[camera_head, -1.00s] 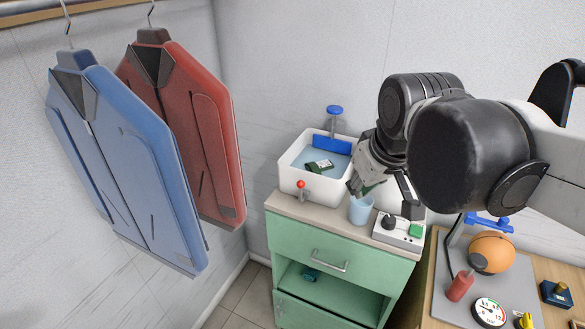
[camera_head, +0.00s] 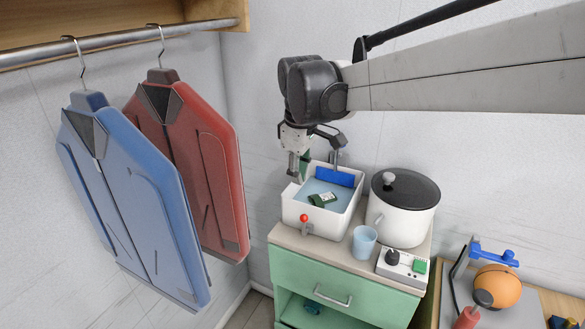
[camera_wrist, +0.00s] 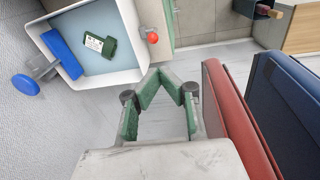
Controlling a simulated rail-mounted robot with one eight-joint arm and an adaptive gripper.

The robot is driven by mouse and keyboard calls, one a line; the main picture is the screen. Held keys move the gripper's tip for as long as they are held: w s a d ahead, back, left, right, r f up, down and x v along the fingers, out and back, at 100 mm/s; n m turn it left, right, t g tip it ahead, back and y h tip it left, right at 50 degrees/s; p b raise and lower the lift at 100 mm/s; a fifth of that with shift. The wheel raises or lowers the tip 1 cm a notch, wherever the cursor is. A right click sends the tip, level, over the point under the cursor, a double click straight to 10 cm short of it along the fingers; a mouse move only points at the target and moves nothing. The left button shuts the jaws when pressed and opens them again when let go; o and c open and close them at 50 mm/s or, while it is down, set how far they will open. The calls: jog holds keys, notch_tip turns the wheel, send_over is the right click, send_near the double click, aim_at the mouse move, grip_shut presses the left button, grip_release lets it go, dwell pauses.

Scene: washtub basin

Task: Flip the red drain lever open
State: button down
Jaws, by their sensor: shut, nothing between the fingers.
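The white washtub basin (camera_head: 333,220) stands on the green cabinet and holds bluish water. The red drain lever (camera_head: 304,218) is a red ball knob on a small fitting at the basin's front outer wall. In the wrist view the red knob (camera_wrist: 153,38) shows beside the basin rim (camera_wrist: 127,28). My gripper (camera_head: 296,178) is above the basin's back left side, apart from the lever, and points down. In the wrist view my gripper (camera_wrist: 171,84) is shut and empty, over the floor between the basin and the jackets.
A green labelled object (camera_head: 323,199) lies in the water. A lidded pot (camera_head: 400,221), a cup (camera_head: 363,243) and a switch box (camera_head: 403,266) stand right of the basin. Red (camera_head: 205,150) and blue (camera_head: 140,200) jackets hang at left. The tap's blue knob (camera_wrist: 25,84) shows in the wrist view.

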jog(key=w+a+f+n+g, duration=0.1)
jog(key=w+a+f+n, duration=0.1)
jog(key=w+a, duration=0.2)
jog(key=shift+w+a+f, duration=0.15)
jog(key=shift+a+f, duration=0.15)
jog(key=shift+a, duration=0.1)
jog(key=s+d+f+p, duration=0.1)
jog(key=d+f, duration=0.3)
jog(key=f, duration=0.6)
jog(key=shift+f+p, duration=0.4)
jog(key=shift+p, duration=0.1)
jog(key=shift+s, duration=0.1)
